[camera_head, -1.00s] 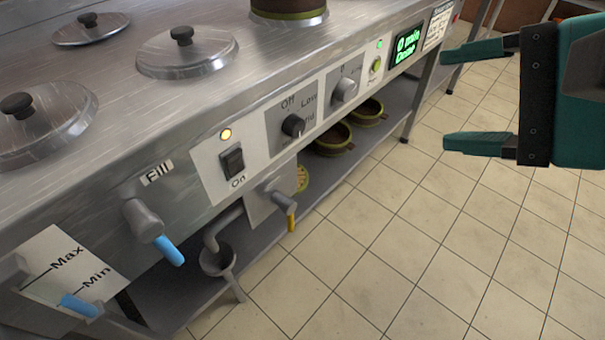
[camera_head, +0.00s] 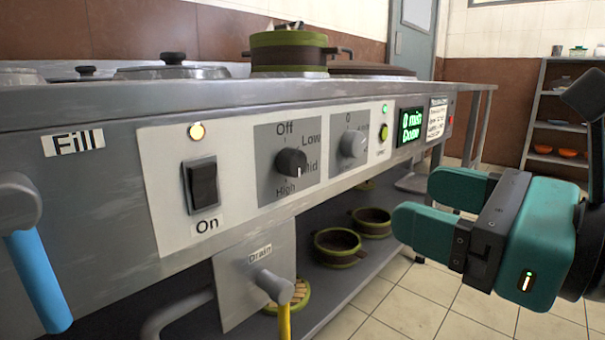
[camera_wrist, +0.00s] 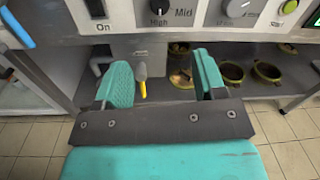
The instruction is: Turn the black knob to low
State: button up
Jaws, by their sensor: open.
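The black knob (camera_head: 291,162) sits on a dark grey plate on the stove's front panel, with Off above it, Low at upper right, Mid at right and High below. A pale mark shows on its lower right side, toward Mid or High; I cannot tell which. In the wrist view the knob (camera_wrist: 160,8) is at the top edge, partly cut off. My gripper (camera_head: 425,207) is open and empty, in front of the panel and right of the knob in the head view. In the wrist view its fingers (camera_wrist: 163,75) are apart, below the knob, touching nothing.
A drain tap with a yellow handle (camera_head: 284,320) juts out below. A blue fill handle (camera_head: 40,280) is far left. Pots (camera_head: 338,246) stand on the lower shelf.

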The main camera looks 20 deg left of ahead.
aim_at(298, 165)
jog(key=p+x, duration=1.1)
jog(key=x, duration=0.4)
jog(key=shift+w+a+r+p, duration=0.1)
jog(key=shift+a+r+p, duration=0.05)
jog(key=shift+a+p, duration=0.2)
jog(key=shift+w+a, duration=0.2)
jog(key=shift+a, duration=0.2)
jog(key=shift+c, duration=0.4)
jog(key=c, duration=0.8)
jog(key=shift+c, duration=0.2)
